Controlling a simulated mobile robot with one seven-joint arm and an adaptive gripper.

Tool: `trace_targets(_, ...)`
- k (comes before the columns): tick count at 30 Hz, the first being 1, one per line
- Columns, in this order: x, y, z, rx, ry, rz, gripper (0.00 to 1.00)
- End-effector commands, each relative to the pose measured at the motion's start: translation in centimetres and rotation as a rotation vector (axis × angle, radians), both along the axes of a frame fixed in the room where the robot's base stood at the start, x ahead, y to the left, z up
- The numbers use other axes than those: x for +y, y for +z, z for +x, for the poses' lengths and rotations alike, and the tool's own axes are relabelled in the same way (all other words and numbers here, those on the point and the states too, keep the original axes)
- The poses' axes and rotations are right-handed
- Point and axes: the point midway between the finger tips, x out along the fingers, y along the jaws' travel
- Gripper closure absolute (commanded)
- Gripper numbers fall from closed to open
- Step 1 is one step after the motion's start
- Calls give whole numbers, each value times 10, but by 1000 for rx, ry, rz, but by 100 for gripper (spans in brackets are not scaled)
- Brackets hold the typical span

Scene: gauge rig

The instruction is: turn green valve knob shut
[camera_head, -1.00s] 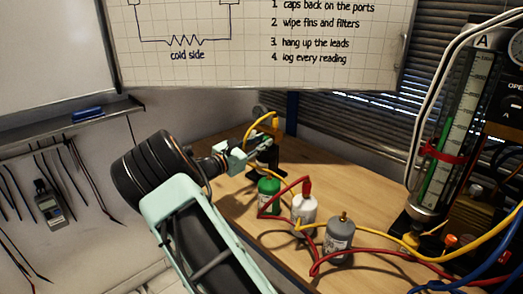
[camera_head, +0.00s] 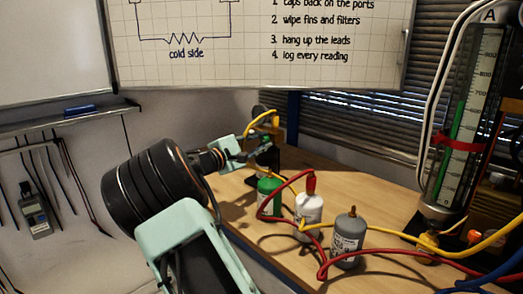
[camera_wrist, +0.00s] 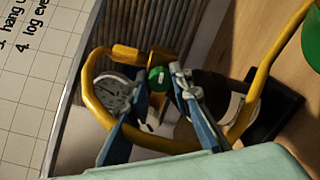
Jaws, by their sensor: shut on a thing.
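The green valve knob (camera_wrist: 157,77) shows in the wrist view, between the two fingers of my gripper (camera_wrist: 159,84). The fingers are closed on its two sides. A round white dial gauge (camera_wrist: 111,94) sits just left of the knob, partly behind the left finger. In the head view my gripper (camera_head: 240,157) reaches to the fitting at the back of the bench.
A yellow hose (camera_wrist: 254,92) loops around the gauge and my fingers. On the wooden bench (camera_head: 385,200) stand a green bottle (camera_head: 268,202), a white bottle (camera_head: 308,212) and a grey bottle (camera_head: 348,243), with red and yellow hoses among them. A tall glass scale column (camera_head: 464,125) stands at right.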

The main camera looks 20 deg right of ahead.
Motion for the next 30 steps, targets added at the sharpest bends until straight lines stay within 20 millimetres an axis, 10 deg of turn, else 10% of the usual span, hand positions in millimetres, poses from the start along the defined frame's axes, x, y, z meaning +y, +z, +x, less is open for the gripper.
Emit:
trace_targets(21, 1, -1, 0, -67, 1, 32, 100)
trace_targets(22, 1, -1, 0, -67, 1, 32, 78)
trace_targets(30, 1, 0, 0, -66, 1, 31, 63)
